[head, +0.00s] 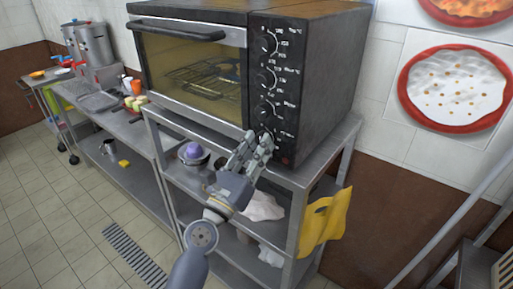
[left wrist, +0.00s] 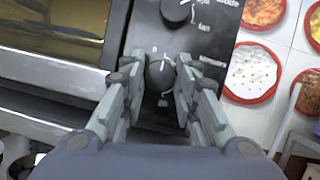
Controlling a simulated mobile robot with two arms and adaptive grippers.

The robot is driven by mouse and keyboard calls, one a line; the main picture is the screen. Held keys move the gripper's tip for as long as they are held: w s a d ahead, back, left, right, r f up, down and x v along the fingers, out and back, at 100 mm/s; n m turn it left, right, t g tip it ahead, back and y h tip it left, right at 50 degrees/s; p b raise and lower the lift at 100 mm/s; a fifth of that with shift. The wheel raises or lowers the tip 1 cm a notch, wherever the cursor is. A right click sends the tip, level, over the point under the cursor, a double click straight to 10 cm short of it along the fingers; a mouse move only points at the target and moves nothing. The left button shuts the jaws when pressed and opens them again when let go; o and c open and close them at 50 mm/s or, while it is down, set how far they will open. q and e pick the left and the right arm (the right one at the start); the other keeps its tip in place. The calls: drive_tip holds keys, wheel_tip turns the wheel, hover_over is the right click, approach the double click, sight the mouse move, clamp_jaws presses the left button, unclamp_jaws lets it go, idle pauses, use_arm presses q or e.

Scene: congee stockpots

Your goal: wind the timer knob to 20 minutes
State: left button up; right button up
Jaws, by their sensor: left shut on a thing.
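The black toaster oven (head: 310,75) stands on a metal rack, with a column of knobs on its front panel. My left gripper (head: 257,139) is at the lowest knob. In the left wrist view the gripper (left wrist: 165,80) has its fingers on both sides of the timer knob (left wrist: 160,73), shut on it. The knob is dark and round with a pale pointer line, near a "0" mark above it. In the head view the gripper hides most of this knob. My right gripper is not in view.
The metal rack (head: 312,182) holds a purple item in a bowl (head: 194,153) and a white cloth (head: 262,207) on its shelves. A yellow cloth (head: 325,218) hangs at its right side. A counter with stockpots (head: 93,42) stands at the left.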

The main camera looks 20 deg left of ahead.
use_arm(q)
drive_tip(key=m+g+h+b, duration=0.2)
drive_tip(key=m, duration=0.6)
drive_tip(key=m+g+h+b, duration=0.3)
drive_tip(key=m, duration=0.6)
drive_tip(key=a+r+m+g+h+b, duration=0.1)
drive_tip(key=m+g+h+b, duration=0.1)
drive_tip(key=m, duration=0.7)
drive_tip(key=shift+w+g+h+b, duration=0.2)
drive_tip(key=shift+g+h+b, duration=0.1)
drive_tip(key=shift+g+b, duration=0.3)
drive_tip(key=m+y+p, duration=0.1)
drive_tip(key=m+p, duration=0.1)
drive_tip(key=m+g+y+p, duration=0.1)
drive_tip(key=m+p, duration=0.2)
drive_tip(key=m+y+p, duration=0.1)
drive_tip(key=m+p, duration=0.1)
drive_tip(key=p, duration=0.1)
drive_tip(key=shift+s+d+r+m+g, duration=0.1)
drive_tip(key=shift+r+m+g, duration=0.2)
drive_tip(key=shift+r+g, duration=0.1)
drive_tip(key=m+p, duration=0.1)
drive_tip(key=p, duration=0.1)
drive_tip(key=m+y+p, duration=0.1)
drive_tip(key=shift+d+f+y+p, duration=0.1)
drive_tip(key=shift+f+y+p, duration=0.2)
drive_tip(key=shift+p, duration=0.05)
